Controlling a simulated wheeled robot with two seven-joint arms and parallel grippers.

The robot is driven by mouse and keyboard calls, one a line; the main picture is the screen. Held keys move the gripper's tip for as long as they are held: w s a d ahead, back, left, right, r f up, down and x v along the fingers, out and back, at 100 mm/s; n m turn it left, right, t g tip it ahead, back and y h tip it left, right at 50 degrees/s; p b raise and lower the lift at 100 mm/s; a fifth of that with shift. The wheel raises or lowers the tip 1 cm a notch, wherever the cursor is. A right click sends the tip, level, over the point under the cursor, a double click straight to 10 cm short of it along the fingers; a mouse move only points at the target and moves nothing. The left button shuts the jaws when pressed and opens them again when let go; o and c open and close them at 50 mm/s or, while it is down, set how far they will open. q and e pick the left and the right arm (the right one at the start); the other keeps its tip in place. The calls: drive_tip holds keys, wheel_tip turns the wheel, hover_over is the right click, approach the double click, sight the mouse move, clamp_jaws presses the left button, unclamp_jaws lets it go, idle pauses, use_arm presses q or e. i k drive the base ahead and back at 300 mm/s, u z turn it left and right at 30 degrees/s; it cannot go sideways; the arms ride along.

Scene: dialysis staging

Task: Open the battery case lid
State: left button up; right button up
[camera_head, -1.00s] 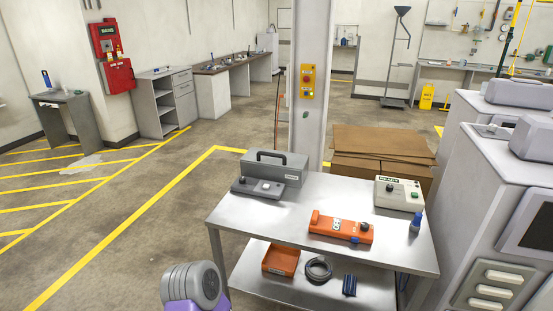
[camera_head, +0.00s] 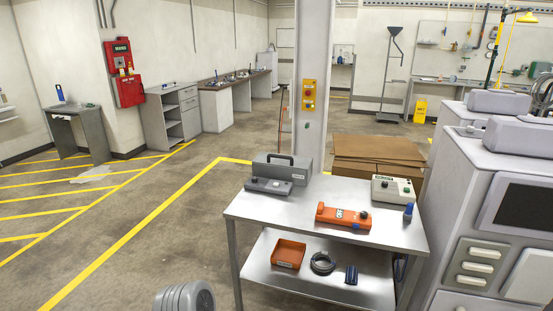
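A grey case (camera_head: 290,170) with a black handle on top stands at the back left of the steel cart's top shelf (camera_head: 270,207). It looks like the battery case, and its lid looks closed. A flat dark grey unit with a knob (camera_head: 268,187) lies right in front of it. Neither of my grippers shows. Only a rounded grey part of my arm is at the bottom edge, well in front of the cart.
An orange device (camera_head: 343,217), a white box with knobs (camera_head: 393,189) and a small blue item (camera_head: 408,213) stand on the cart. Its lower shelf holds an orange tray (camera_head: 288,253) and a cable coil (camera_head: 322,263). A pillar and cardboard (camera_head: 375,151) stand behind, grey machines right. Floor at left is open.

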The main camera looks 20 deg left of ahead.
sight(274, 159)
drive_tip(key=u, duration=0.8)
drive_tip(key=i, duration=0.75)
drive_tip(key=u, duration=0.9)
drive_tip(key=i, duration=1.3)
drive_tip(key=z, duration=1.05)
drive_tip(key=i, duration=0.7)
drive_tip(key=z, duration=0.7)
